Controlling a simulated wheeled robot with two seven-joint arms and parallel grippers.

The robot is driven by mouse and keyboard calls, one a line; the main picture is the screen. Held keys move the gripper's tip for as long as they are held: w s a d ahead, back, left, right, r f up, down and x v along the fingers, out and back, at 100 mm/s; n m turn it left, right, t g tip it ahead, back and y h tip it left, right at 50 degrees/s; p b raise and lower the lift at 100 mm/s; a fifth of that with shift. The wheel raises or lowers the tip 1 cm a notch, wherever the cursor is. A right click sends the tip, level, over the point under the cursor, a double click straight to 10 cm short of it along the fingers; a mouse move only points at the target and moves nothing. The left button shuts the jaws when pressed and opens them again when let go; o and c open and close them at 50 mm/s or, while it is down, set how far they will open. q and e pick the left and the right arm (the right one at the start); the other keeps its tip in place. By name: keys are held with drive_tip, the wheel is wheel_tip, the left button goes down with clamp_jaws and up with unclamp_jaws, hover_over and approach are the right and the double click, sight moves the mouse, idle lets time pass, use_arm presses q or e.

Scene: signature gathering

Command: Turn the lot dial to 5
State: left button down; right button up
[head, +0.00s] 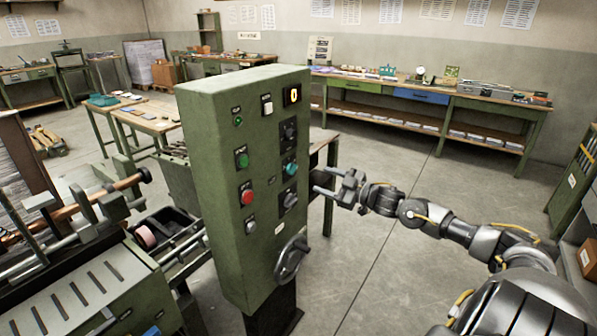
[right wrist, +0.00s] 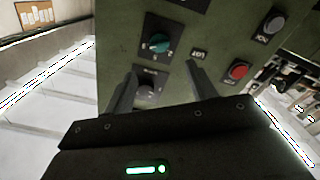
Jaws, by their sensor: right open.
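A green control panel (head: 217,125) carries three dials in a column near its right edge: a black upper dial (head: 289,131), a teal dial (head: 290,168) and a grey lower dial (head: 288,198). Their lettering is too small to tell surely which is the lot dial. My right gripper (head: 321,181) is open and empty, just right of the panel face. In the right wrist view, its fingers (right wrist: 161,67) lie on either side of a dark dial (right wrist: 147,89), with the teal dial (right wrist: 160,42) just beyond; contact cannot be told. My left gripper is not in view.
A red button (head: 247,197), a green button (head: 242,160) and a small switch (head: 250,224) stand left of the dials. A handwheel (head: 291,259) juts out below. A machine with a copper roller (head: 85,203) stands left. Floor right of the panel is clear.

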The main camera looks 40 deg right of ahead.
sight(295, 170)
drive_tip(key=p+x, duration=0.1)
drive_tip(key=x, duration=0.8)
drive_tip(key=shift+w+r+p, duration=0.1)
drive_tip(key=shift+w+p, duration=0.15)
drive_tip(key=shift+p, duration=0.15)
drive_tip(key=shift+w+a, duration=0.25)
drive_tip(key=shift+w, duration=0.35)
drive_tip(key=shift+c, duration=0.2)
drive_tip(key=c, duration=0.9)
